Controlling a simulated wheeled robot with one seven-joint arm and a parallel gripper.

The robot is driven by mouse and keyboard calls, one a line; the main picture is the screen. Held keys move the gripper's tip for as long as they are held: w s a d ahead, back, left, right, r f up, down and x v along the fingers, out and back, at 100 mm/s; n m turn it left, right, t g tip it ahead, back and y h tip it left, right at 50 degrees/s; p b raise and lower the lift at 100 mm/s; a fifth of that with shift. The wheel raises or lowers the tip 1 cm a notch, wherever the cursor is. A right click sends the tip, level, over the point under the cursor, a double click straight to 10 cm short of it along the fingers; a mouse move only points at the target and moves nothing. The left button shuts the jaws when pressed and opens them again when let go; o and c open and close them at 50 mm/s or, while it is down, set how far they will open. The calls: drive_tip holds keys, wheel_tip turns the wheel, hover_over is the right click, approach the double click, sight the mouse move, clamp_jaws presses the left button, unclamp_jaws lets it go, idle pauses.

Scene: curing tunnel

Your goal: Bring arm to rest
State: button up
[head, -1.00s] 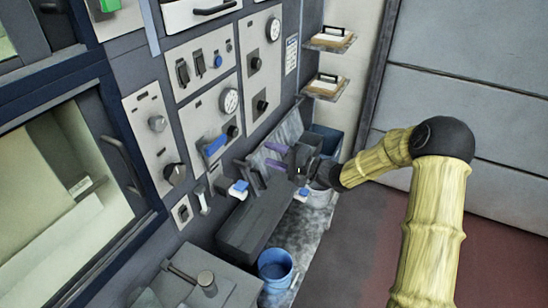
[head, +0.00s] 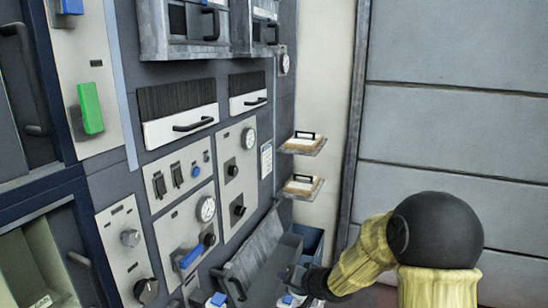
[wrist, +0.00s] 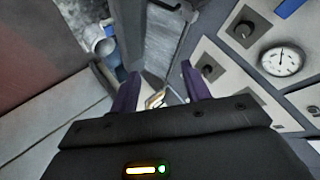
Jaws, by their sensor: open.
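My gripper (wrist: 161,88) shows in the wrist view with its two purple fingers apart and open. No held thing is clear between them; a small pale and yellowish shape (wrist: 155,99) shows beyond, too blurred to name. In the head view my gripper (head: 291,279) is small and dark at the bottom edge, in front of the grey trough (head: 254,255), and its fingers are hard to make out. My arm, in a pale yellow sleeve with a black elbow, comes from the lower right.
A control panel with gauges (head: 206,209), knobs and a blue lever (head: 190,257) stands left of my gripper. Two small shelves (head: 303,147) with handled blocks are on the wall behind. A blue bin (head: 310,240) stands near the trough. A grey panelled wall (head: 455,120) is at right.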

drive_tip(key=s+d+n+g+h, duration=0.1)
drive_tip(key=s+d, duration=0.4)
drive_tip(key=s, duration=0.7)
drive_tip(key=s+d+n+g+h, duration=0.1)
drive_tip(key=s+d+g+h, duration=0.3)
drive_tip(key=s, duration=0.7)
drive_tip(key=shift+s+d+r+g, duration=0.35)
drive_tip(key=shift+d+g, duration=0.2)
drive_tip(key=shift+g, duration=0.05)
